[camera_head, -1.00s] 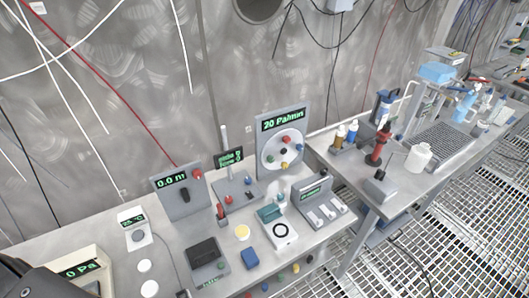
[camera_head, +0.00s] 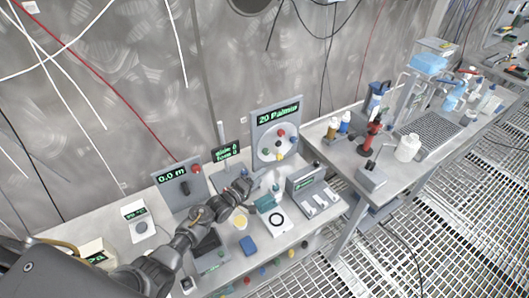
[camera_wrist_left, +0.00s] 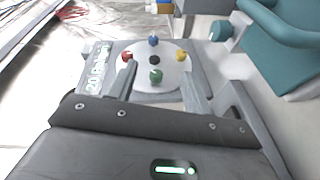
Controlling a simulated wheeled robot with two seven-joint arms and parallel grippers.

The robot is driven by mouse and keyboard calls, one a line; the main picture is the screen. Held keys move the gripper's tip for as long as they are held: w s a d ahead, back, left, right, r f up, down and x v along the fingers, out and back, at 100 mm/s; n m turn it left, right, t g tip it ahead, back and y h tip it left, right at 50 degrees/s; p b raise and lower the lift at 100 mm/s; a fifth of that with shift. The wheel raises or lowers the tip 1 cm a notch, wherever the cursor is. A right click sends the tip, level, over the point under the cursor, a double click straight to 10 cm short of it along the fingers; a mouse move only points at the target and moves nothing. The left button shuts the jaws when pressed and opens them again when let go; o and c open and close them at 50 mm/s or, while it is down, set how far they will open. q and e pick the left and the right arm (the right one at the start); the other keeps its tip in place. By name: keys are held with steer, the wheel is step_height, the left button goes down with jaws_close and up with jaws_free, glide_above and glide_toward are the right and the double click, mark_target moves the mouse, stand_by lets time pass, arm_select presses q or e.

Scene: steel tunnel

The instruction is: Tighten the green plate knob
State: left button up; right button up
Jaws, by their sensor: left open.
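The upright grey panel (camera_head: 262,118) reading "20 Pa/min" carries a round white plate with coloured knobs around a black centre. In the left wrist view the green knob (camera_wrist_left: 156,76) is the plate knob nearest me, with a red knob (camera_wrist_left: 127,57), a blue knob (camera_wrist_left: 153,41) and a yellow knob (camera_wrist_left: 181,56) around the plate (camera_wrist_left: 146,86). My left gripper (camera_head: 246,187) is open and below left of the panel in the head view. In the wrist view its open fingers (camera_wrist_left: 156,82) frame the green knob, apparently without contact. My right gripper is not in view.
A "0.0 m" panel (camera_head: 178,186) stands left of the gripper. A teal block (camera_head: 267,204), a white dial box (camera_head: 279,221) and a switch panel (camera_head: 313,197) stand close on the right. A second table with bottles (camera_head: 407,148) is farther right.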

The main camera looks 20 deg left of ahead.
mark_target(264, 153)
arm_select(q)
steer(key=w+a+r+n+y, duration=0.1)
steer(key=w+a+n, duration=0.15)
steer(key=a, duration=0.25)
steer(key=shift+n+y, duration=0.25)
steer(key=shift+y, duration=0.05)
steer(key=b+x, duration=0.4)
steer(key=x, duration=0.1)
steer(key=b+x, duration=0.3)
steer(key=x, duration=0.2)
steer(key=shift+w+a+r+b, duration=0.1)
steer(key=shift+w+r+b, duration=0.1)
steer(key=shift+w+b, duration=0.15)
steer(key=shift+s, duration=0.1)
